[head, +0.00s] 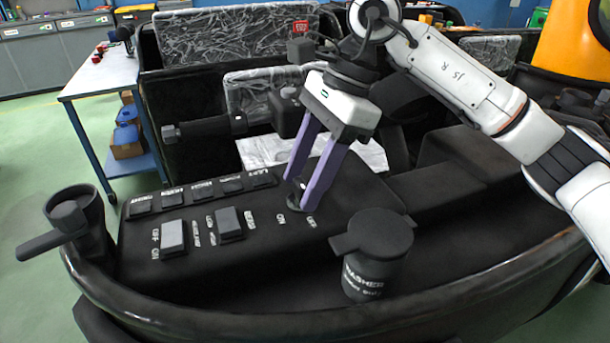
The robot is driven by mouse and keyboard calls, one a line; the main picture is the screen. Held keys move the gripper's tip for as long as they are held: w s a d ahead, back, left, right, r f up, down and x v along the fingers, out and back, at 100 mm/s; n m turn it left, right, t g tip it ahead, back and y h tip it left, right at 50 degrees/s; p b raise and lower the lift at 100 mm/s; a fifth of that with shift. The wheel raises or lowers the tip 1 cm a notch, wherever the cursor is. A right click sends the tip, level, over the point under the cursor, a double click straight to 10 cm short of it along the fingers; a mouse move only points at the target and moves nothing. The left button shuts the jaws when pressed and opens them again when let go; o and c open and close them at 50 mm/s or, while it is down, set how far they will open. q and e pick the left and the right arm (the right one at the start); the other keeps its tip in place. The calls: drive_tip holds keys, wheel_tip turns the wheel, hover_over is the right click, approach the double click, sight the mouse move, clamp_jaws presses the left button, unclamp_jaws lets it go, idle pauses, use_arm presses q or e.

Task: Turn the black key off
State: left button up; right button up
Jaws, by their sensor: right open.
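The black key (297,187) sits on the dark control panel (262,240) and is small and partly hidden by my fingers. Printed white labels, which seem to read ON and OFF, lie just in front of it. My right gripper (300,194) comes down from above with its two purple fingers on either side of the key. The fingers are apart, and their tips are close to the panel. Whether either finger touches the key I cannot tell. My left gripper is not in view.
Grey rocker switches (173,236) and a row of black buttons (203,190) lie left of the key. A white-topped table (97,75) stands behind.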

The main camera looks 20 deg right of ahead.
drive_tip(key=v, duration=1)
drive_tip(key=shift+r, duration=0.2)
